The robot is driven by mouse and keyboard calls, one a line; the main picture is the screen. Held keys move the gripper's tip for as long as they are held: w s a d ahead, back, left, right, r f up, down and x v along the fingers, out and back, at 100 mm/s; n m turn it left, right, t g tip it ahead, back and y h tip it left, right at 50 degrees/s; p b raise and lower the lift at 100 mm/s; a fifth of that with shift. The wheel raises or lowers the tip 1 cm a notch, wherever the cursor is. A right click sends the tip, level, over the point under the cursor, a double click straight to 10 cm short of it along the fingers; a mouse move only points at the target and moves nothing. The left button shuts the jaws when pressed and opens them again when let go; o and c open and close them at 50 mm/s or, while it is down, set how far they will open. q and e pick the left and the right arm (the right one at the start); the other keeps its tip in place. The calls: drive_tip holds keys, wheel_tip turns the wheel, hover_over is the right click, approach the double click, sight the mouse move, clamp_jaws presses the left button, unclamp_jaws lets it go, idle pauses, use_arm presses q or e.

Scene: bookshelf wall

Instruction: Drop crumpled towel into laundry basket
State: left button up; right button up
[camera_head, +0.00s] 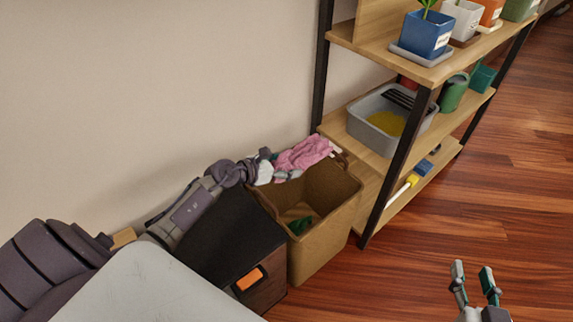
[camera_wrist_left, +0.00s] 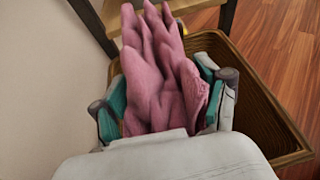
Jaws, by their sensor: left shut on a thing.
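The crumpled pink towel (camera_head: 303,153) is at the back edge of the tan laundry basket (camera_head: 325,236) in the head view. My left gripper (camera_head: 272,169) is shut on the towel, over the back-left part of the basket's opening. In the left wrist view the towel (camera_wrist_left: 162,75) bunches between the two green-padded fingers, with the woven basket rim (camera_wrist_left: 278,115) below and to the right. A green item (camera_head: 299,226) lies inside the basket. My right gripper (camera_head: 474,284) is open and empty above the floor at the lower right.
A wood and black-metal shelf (camera_head: 384,165) stands right of the basket, holding a grey tub (camera_head: 366,107) and potted plants. The wall is close behind the basket. Wooden floor (camera_head: 520,170) is clear on the right.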

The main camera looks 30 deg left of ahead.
use_arm(q)
drive_tip(key=o, duration=1.1)
drive_tip(key=v, duration=1.2)
